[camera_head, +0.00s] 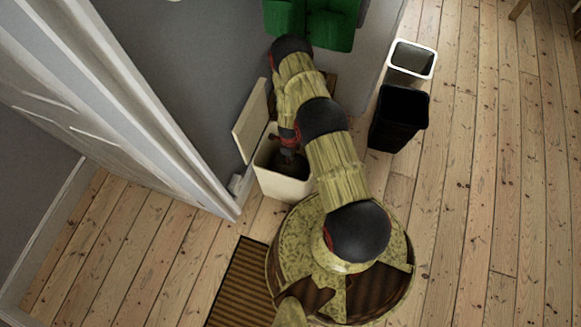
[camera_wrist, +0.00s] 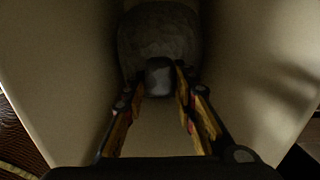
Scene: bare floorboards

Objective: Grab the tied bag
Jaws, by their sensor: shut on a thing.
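A dark grey tied bag (camera_wrist: 158,35) sits inside a cream bin (camera_head: 285,187) whose lid (camera_head: 251,120) stands open against the wall. In the wrist view my gripper (camera_wrist: 163,75) reaches down between the pale bin walls, its two fingers on either side of the bag's small grey knot. The fingers are shut on this knot. In the head view my gripper (camera_head: 289,158) is inside the bin's mouth, and the bag is only a dark shape in the shadow there. The bag's underside is hidden.
A black bin (camera_head: 398,118) and a white-rimmed bin (camera_head: 411,60) stand to the right of the cream bin. A green thing (camera_head: 312,22) is at the top. A white door frame (camera_head: 130,110) is close on the left. A striped mat (camera_head: 240,285) lies in front. Floorboards on the right are clear.

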